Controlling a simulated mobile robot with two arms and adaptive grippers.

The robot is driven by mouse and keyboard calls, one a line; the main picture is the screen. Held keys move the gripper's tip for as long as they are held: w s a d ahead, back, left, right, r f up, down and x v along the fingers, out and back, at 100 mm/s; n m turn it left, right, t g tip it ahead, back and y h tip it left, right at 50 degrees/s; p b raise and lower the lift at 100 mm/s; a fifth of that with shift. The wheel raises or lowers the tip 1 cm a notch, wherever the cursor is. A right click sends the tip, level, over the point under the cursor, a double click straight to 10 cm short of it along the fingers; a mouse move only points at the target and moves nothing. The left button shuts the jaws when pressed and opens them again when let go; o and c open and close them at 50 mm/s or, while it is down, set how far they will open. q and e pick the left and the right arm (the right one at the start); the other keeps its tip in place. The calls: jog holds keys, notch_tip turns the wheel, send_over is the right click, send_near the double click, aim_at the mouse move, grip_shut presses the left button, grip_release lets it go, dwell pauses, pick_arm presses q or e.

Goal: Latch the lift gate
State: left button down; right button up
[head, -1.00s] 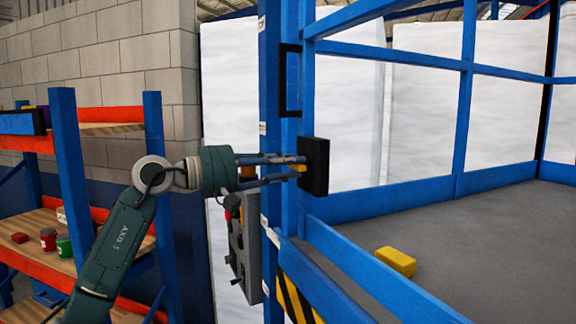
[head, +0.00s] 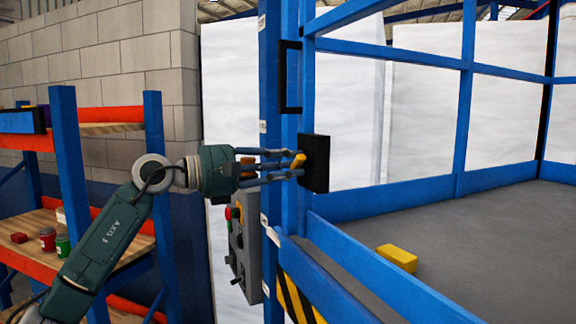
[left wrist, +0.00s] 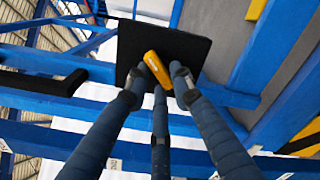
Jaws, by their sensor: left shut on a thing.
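The lift gate (head: 467,100) is a blue frame with rails around a grey platform. A black latch plate (head: 316,165) sits on its near post, with a short yellow latch handle (head: 299,160) standing tilted on its face. My left gripper (head: 296,164) reaches in from the left with its fingers shut around the handle. In the left wrist view, the handle (left wrist: 157,70) lies slanted between the fingertips (left wrist: 160,80) against the black plate (left wrist: 190,48). The fingers partly hide the handle in the head view. My right gripper is out of view.
A grey control box (head: 243,240) with coloured buttons hangs below my left gripper. A yellow block (head: 396,258) lies on the platform floor (head: 470,240). A black handle bracket (head: 290,77) is above. A shelf rack (head: 66,150) with small jars stands left.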

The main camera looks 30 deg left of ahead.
pick_arm(q)
jog(key=n, duration=0.4)
jog(key=shift+f+n, duration=0.2)
jog(key=shift+n, duration=0.1)
jog(key=shift+s+d+f+n+p, duration=0.1)
jog(key=shift+n+p, duration=0.05)
jog(key=shift+n, duration=1)
jog(key=shift+d+n+p, duration=0.1)
jog(key=shift+n+p, duration=0.05)
jog(key=shift+n, duration=1)
jog(key=c, duration=1.6)
grip_release()
